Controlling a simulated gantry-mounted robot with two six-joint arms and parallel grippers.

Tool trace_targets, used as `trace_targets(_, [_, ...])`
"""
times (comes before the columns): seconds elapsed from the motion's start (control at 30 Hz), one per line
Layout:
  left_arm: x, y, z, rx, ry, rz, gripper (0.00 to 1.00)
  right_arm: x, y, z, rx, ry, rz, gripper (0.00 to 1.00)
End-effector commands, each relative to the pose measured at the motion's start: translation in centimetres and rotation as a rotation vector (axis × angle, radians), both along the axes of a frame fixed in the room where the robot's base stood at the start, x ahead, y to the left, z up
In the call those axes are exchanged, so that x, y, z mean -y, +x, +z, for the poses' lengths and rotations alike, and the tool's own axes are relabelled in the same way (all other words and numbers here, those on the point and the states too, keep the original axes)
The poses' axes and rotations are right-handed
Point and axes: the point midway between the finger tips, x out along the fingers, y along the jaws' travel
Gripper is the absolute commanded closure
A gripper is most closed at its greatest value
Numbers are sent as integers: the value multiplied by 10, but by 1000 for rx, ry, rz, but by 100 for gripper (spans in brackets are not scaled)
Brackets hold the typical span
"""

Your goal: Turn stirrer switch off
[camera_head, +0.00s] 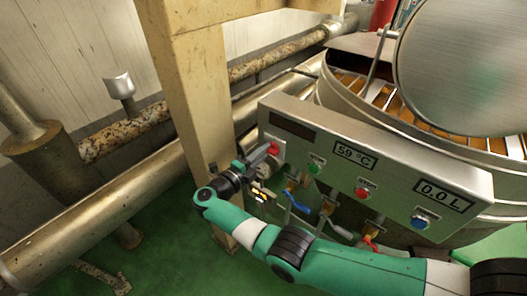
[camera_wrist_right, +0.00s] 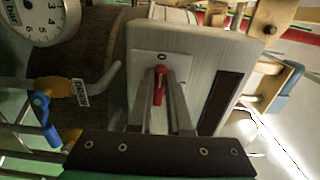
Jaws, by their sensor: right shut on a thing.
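The stirrer switch is a red rotary knob (camera_head: 273,148) at the left end of the steel control panel (camera_head: 300,118). In the right wrist view the red switch (camera_wrist_right: 160,86) stands on a pale square plate with a "0" mark at its upper end, and its red handle lies in line with that mark. My right gripper (camera_head: 266,153) reaches the panel from the lower left. In the wrist view its two fingers (camera_wrist_right: 161,100) are closed on either side of the red handle. My left gripper is not in view.
The panel also carries a green button (camera_head: 314,168), a red button (camera_head: 362,193), a blue button (camera_head: 420,223) and displays reading 59 °C and 0.0 L. Valves with blue and red handles hang below. A beige post (camera_head: 195,85) stands left; the kettle is behind the panel.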

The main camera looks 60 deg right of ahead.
Motion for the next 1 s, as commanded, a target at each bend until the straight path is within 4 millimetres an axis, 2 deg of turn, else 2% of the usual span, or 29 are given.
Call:
trace_targets(0.1, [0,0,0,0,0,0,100,0,0,0,-1,-1,0,100])
trace_targets(0.13, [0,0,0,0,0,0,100,0,0,0,-1,-1,0,82])
trace_targets(0.3, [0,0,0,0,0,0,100,0,0,0,0,0,0,54])
trace_targets(0.57, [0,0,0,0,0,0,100,0,0,0,0,0,0,54])
trace_targets(0.67, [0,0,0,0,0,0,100,-6,2,0,0,0,3,54])
trace_targets(0.77, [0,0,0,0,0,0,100,-21,5,0,2,0,4,54])
trace_targets(1.0, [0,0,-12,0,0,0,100,-77,17,-3,1,0,5,54])
